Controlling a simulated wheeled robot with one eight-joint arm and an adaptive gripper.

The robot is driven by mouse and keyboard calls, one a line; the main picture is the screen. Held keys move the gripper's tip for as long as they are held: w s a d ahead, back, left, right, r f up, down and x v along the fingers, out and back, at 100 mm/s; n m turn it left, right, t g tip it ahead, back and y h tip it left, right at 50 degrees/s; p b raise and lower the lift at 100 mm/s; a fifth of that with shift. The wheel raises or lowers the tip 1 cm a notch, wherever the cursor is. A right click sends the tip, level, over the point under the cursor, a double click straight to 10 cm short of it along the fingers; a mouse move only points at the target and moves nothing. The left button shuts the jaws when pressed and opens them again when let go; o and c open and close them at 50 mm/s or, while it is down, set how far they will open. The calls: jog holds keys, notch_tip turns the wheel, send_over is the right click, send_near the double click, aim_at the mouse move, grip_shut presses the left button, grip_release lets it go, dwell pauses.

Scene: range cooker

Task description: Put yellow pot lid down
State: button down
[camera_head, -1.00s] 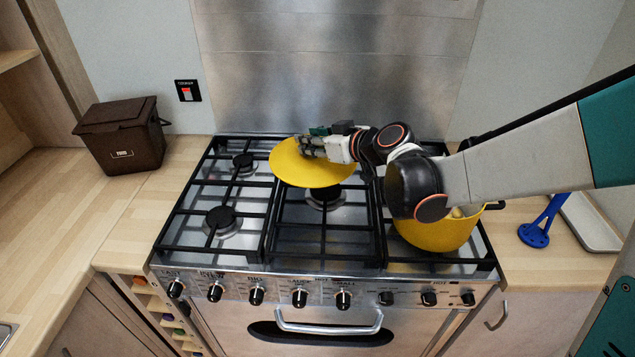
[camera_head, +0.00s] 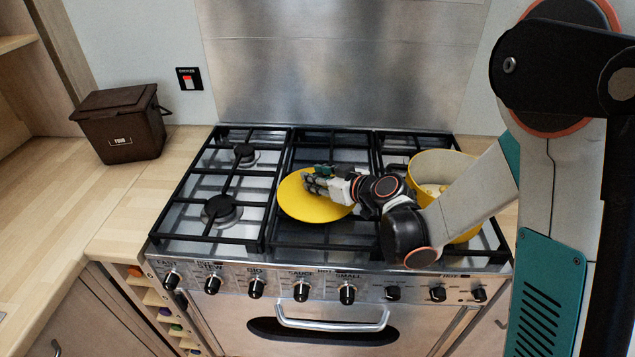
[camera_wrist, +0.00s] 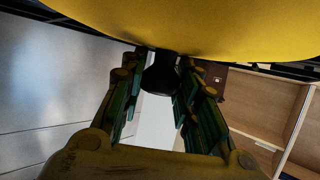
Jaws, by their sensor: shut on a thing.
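The yellow pot lid (camera_head: 300,205) is a round disc over the middle grates of the cooker in the head view. It looks close to the grates; I cannot tell whether it touches them. My gripper (camera_head: 312,183) is at the lid's upper side and shut on its knob. In the wrist view the lid's yellow face (camera_wrist: 200,25) fills the top, and the black knob (camera_wrist: 160,76) sits between the fingers of my gripper (camera_wrist: 160,85). The yellow pot (camera_head: 432,168) stands open on the right burners, partly hidden by my arm, with pale contents inside.
The range cooker (camera_head: 222,237) has black grates, and its left burners are bare. A brown lidded bin (camera_head: 120,128) stands on the wooden counter (camera_head: 50,205) at left. A steel splashback (camera_head: 330,70) rises behind. Knobs and an oven handle (camera_head: 332,322) line the front.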

jog(key=shift+f, duration=0.15)
jog(key=c, duration=1.2)
grip_release()
jog(key=shift+s+d+r, duration=0.2)
jog(key=shift+r, duration=0.1)
jog(key=s+d+r+m+g+h+p, duration=0.1)
jog(key=s+d+r+m+h, duration=0.2)
jog(key=s+d, duration=0.4)
jog(key=s+d+r+m+h+p, duration=0.1)
jog(key=s+d+r+m+h, duration=0.2)
jog(key=s, duration=0.9)
jog(key=s+d+r+m+g+h+p, duration=0.1)
jog(key=s+d+r+m+h, duration=0.1)
jog(key=s+d+r, duration=0.4)
jog(key=shift+s+d+m+g+h, duration=0.15)
jog(key=shift+s+d+h, duration=0.1)
jog(key=shift+s+d, duration=0.55)
jog(key=shift+s+d+m+g+h, duration=0.15)
jog(key=shift+s+d, duration=0.3)
jog(key=shift+d, duration=0.7)
jog(key=shift+s+d+m+h, duration=0.1)
jog(key=shift+s+d+h, duration=0.2)
jog(key=shift+s+d, duration=0.5)
jog(key=shift+w+d, duration=0.15)
jog(key=shift+w, duration=0.05)
